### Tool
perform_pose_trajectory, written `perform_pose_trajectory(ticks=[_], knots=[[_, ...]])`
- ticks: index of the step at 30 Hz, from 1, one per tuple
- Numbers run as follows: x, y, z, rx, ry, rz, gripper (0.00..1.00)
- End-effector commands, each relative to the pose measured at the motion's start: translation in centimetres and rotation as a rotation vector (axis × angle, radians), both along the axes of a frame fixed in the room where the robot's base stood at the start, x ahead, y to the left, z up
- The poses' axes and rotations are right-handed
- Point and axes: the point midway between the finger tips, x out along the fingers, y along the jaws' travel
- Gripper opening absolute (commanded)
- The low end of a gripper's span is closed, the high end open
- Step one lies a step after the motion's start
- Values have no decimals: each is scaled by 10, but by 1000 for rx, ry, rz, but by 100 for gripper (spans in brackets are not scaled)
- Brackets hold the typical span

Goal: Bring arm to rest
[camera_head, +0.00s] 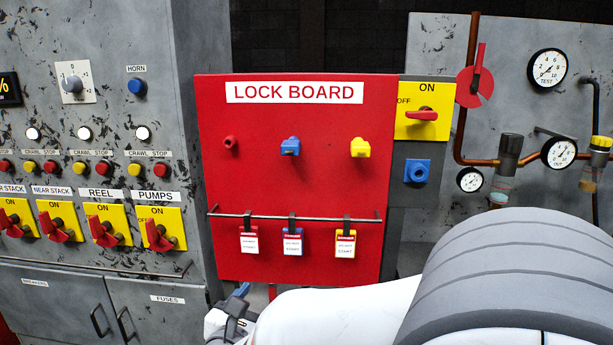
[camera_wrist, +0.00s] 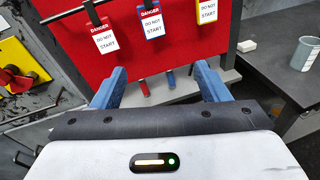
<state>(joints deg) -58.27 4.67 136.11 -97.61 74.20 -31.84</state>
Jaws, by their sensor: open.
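My gripper (camera_wrist: 161,88) is open in the wrist view. Its two blue fingers stand apart with nothing held between them. They are in front of the lower part of the red lock board (camera_wrist: 185,55), below the hanging tags. In the head view part of my gripper (camera_head: 240,292) shows at the bottom, left of my white arm, below the lock board (camera_head: 320,180). My arm covers the lower right of that view.
A red tag (camera_head: 249,241), a blue tag (camera_head: 292,242) and a yellow tag (camera_head: 345,244) hang from the board's rail. A switch panel (camera_head: 100,190) stands left, gauges (camera_head: 547,69) right. A grey table (camera_wrist: 275,75) with a cup (camera_wrist: 305,54) is at right.

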Motion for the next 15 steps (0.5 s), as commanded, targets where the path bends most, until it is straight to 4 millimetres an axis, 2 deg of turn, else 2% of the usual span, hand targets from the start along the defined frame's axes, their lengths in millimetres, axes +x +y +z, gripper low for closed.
perform_pose_trajectory(ticks=[3,8,11,15], knots=[[4,-39,-1,92,41,-127,68],[0,-97,-7,263,101,-343,68],[-11,-140,-13,418,134,-524,68],[-44,-200,-25,737,158,-863,68]])
